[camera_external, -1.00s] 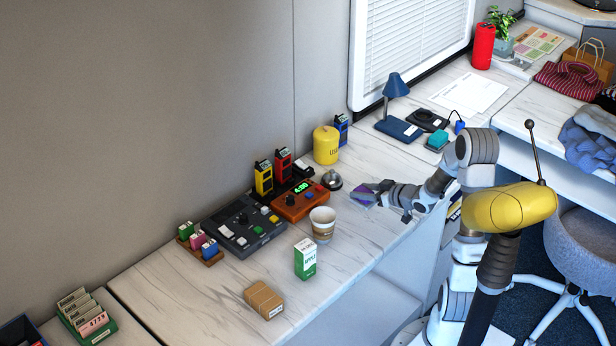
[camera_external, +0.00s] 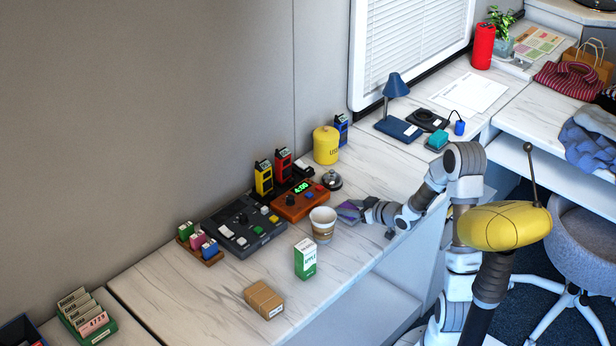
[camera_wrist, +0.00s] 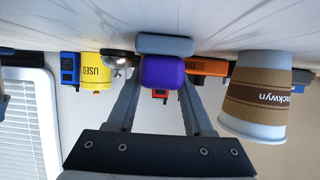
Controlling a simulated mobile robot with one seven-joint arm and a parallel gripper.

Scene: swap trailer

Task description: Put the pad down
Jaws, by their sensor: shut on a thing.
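The purple pad (camera_external: 349,210) is in my gripper (camera_external: 361,210), at the right of the paper cup (camera_external: 322,224) by the counter's front part. In the wrist view, which is upside down, the purple top of the pad (camera_wrist: 162,72) sits between my fingers (camera_wrist: 162,84), and its grey base (camera_wrist: 165,44) faces the counter. My gripper is shut on the pad. The base is close to the marble counter (camera_wrist: 215,22); I cannot tell whether it touches.
The cup stands close beside the pad. An orange timer (camera_external: 299,201), a silver bell (camera_external: 332,180) and a yellow canister (camera_external: 326,145) stand behind. A green-white carton (camera_external: 305,259) is nearer. A teal pad (camera_external: 438,140) lies farther right. Bare counter lies right of the bell.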

